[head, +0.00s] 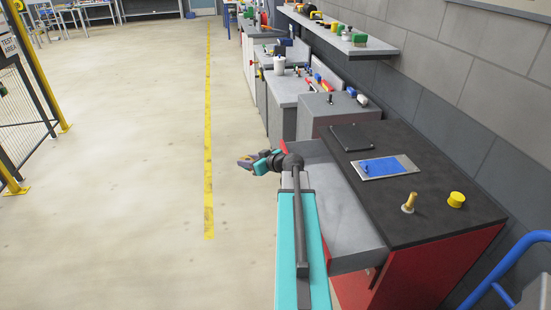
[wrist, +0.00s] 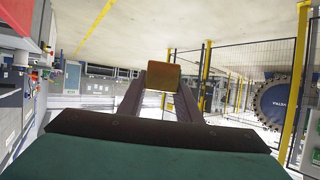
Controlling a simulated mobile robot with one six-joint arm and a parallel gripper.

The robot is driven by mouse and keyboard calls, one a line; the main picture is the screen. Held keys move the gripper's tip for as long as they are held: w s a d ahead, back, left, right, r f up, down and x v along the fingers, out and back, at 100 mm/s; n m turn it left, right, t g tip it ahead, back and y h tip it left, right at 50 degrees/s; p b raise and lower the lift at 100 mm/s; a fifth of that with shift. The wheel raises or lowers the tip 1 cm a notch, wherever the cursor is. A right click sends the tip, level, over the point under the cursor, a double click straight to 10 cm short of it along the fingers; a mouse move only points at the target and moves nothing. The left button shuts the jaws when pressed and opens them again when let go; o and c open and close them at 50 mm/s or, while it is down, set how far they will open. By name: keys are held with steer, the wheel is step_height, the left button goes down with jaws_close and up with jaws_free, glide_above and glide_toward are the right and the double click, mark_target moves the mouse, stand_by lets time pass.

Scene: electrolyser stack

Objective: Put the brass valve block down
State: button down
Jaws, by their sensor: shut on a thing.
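In the wrist view, the brass valve block (wrist: 163,76) shows as a brownish-gold square face between the fingertips of my gripper (wrist: 162,98). The gripper is shut on it. In the head view my gripper (head: 246,162) reaches out to the left of the bench, over open floor. The block is too small there to make out clearly. The near bench (head: 445,222) has a black top and red sides.
On the near bench lie a dark flat pad (head: 354,137), a plate with a blue sheet (head: 382,167), a brass-coloured peg (head: 409,203) and a yellow cap (head: 456,199). A wall shelf (head: 340,36) holds several parts. The floor left of the yellow line (head: 208,130) is clear.

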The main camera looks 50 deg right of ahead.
steer(key=a+r+n+g+y, duration=0.1)
steer(key=a+n+y, duration=0.2)
steer(key=a, duration=1)
steer(key=w+a+r+n+g+y+b, duration=0.1)
steer(key=a+n+y, duration=0.3)
steer(key=a, duration=0.9)
steer(key=a+r+n+g+y, duration=0.2)
steer(key=a+n+g+y, duration=0.1)
steer(key=a, duration=0.9)
steer(key=shift+w+a+n+y+b, duration=0.2)
steer(key=shift+a+n+y+b, duration=0.15)
steer(key=shift+n+y, duration=0.2)
steer(key=shift+w, duration=0.15)
